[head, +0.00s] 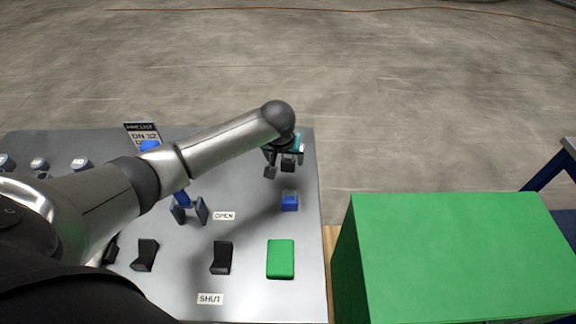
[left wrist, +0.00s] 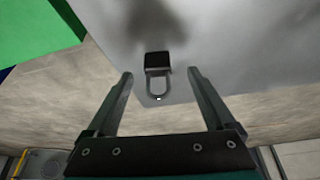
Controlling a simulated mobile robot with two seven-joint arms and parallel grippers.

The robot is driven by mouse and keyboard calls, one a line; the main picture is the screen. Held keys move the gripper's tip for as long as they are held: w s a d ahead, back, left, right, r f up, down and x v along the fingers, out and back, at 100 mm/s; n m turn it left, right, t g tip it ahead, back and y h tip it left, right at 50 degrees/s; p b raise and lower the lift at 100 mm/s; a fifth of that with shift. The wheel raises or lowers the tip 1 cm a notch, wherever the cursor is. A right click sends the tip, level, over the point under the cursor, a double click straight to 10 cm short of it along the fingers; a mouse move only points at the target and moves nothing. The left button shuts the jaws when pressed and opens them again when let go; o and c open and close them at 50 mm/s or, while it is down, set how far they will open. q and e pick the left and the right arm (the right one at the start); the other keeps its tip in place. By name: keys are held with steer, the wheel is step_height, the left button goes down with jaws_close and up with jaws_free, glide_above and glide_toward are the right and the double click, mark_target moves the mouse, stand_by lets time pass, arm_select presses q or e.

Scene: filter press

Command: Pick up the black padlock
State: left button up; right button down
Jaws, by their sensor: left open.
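The black padlock (left wrist: 158,62) shows in the left wrist view, a dark block body with a grey U-shaped shackle pointing down toward my gripper. My left gripper (left wrist: 158,75) is open, with one finger on each side of the shackle and clear space between the fingers and the padlock. The fingers do not touch it. In the head view my left gripper (head: 285,167) hangs over the far right part of the grey panel, and a dark block, which looks like the padlock (head: 288,166), shows among its fingers. My right gripper is not in view.
The grey panel (head: 250,290) bears a blue block (head: 289,202), a green button (head: 281,258), black switches (head: 221,257) and OPEN (head: 224,216) and SHUT (head: 210,299) labels. A large green box (head: 450,255) stands to the right. Bare floor lies beyond the panel.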

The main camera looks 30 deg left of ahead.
mark_target(288, 161)
arm_select(q)
steer(key=shift+w+b+x, duration=0.25)
steer(key=shift+b+x, duration=0.25)
steer(key=shift+x, duration=0.85)
steer(key=shift+w+b+x, duration=0.25)
steer(key=shift+b+x, duration=0.25)
steer(key=shift+x, duration=0.85)
steer(key=shift+r, duration=0.25)
steer(key=c, duration=0.3)
jaws_close()
